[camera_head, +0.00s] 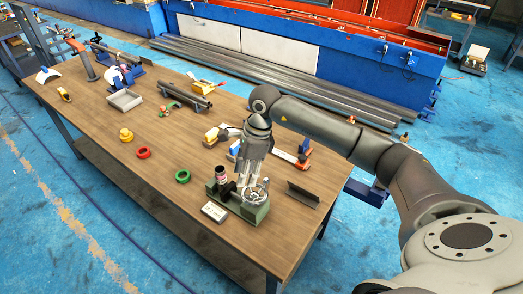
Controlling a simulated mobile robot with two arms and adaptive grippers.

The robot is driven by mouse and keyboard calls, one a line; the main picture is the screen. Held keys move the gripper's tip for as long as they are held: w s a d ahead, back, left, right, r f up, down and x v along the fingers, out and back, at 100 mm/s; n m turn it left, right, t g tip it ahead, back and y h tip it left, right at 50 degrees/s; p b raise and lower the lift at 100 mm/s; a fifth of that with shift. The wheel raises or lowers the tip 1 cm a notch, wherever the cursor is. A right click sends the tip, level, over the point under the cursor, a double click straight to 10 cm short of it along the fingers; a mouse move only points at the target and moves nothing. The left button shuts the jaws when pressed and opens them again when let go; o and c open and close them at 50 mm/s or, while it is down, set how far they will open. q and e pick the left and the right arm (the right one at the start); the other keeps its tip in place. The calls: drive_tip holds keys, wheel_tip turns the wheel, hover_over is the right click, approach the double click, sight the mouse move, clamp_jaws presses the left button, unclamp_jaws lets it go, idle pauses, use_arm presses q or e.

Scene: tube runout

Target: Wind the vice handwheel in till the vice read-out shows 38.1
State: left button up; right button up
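The green vice (258,214) stands near the right front end of the wooden bench. Its pale, shiny handwheel (264,188) lies on top at the right. A small tube-like piece with pink and dark bands (221,174) stands upright at the vice's left. A small white-faced box (214,211) in front of the vice looks like the read-out; its figures are too small to read. My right gripper (243,186) points down at the handwheel's left side. I cannot tell whether it touches the wheel or whether its fingers are closed. My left gripper is not in view.
Tools lie behind my gripper. The bench's front middle is mostly clear.

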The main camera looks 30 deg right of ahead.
sight(266, 180)
drive_tip(key=d+h, duration=0.1)
drive_tip(key=d, duration=0.1)
drive_tip(key=d+r+h, duration=0.1)
drive_tip(key=d, duration=0.4)
drive_tip(key=shift+w+r+g+h, duration=0.25)
drive_tip(key=shift+r+g+h, duration=0.05)
drive_tip(key=shift+r+h, duration=0.1)
drive_tip(key=shift+s+f+b, duration=0.15)
drive_tip(key=shift+f+b, duration=0.15)
drive_tip(key=shift+f, duration=0.15)
drive_tip(key=shift+f+b, duration=2.3)
drive_tip(key=shift+f, duration=2)
use_arm(q)
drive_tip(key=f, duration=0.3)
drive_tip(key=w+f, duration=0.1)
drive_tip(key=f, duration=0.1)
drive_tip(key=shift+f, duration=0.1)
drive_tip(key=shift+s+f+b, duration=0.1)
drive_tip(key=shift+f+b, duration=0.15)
drive_tip(key=shift+b, duration=0.05)
use_arm(e)
drive_tip(key=shift+f, duration=0.15)
clamp_jaws()
